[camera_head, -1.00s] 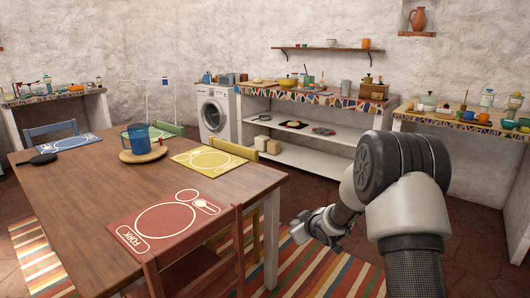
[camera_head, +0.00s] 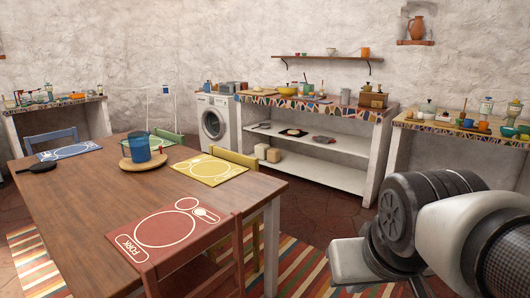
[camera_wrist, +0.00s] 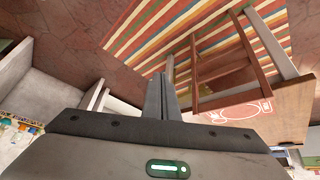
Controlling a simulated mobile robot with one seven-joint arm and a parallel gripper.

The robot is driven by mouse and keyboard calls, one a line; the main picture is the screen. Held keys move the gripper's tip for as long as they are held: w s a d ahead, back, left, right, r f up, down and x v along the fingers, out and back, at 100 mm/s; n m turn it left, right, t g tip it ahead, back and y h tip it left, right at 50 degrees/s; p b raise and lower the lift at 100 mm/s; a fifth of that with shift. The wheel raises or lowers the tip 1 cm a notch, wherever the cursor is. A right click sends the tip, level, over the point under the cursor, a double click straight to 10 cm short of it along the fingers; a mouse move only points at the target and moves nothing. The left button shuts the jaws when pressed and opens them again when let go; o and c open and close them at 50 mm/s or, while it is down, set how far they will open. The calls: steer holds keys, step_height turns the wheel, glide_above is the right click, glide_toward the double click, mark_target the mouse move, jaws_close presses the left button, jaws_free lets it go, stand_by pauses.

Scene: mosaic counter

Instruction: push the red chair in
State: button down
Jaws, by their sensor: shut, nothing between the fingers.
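The red chair (camera_head: 192,246) stands at the near end of the wooden table (camera_head: 100,195), its back beside the red place mat (camera_head: 165,228). Its lower part is cut off by the frame's bottom edge. In the wrist view the chair (camera_wrist: 228,98) shows right of centre, over the striped rug. My gripper (camera_wrist: 162,85) is shut and empty in the wrist view. It appears left of the chair there; I cannot tell the depth gap. In the head view my arm fills the lower right, and the fingers are not clearly visible.
A yellow chair (camera_head: 235,158) stands at the table's right side, with a green chair (camera_head: 168,135) beyond. A striped rug (camera_head: 300,265) lies under the table. Bare floor (camera_head: 320,205) separates the table from the counter (camera_head: 315,107). A pan and a blue cup stand on the table.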

steer(key=s+r+p, duration=0.1)
steer(key=r+p, duration=1.2)
steer(key=p, duration=0.1)
steer(key=s+r+p, duration=0.2)
steer(key=r+p, duration=1.2)
steer(key=shift+s+a+r, duration=0.2)
steer(key=shift+s+a, duration=0.05)
steer(key=shift+a, duration=0.15)
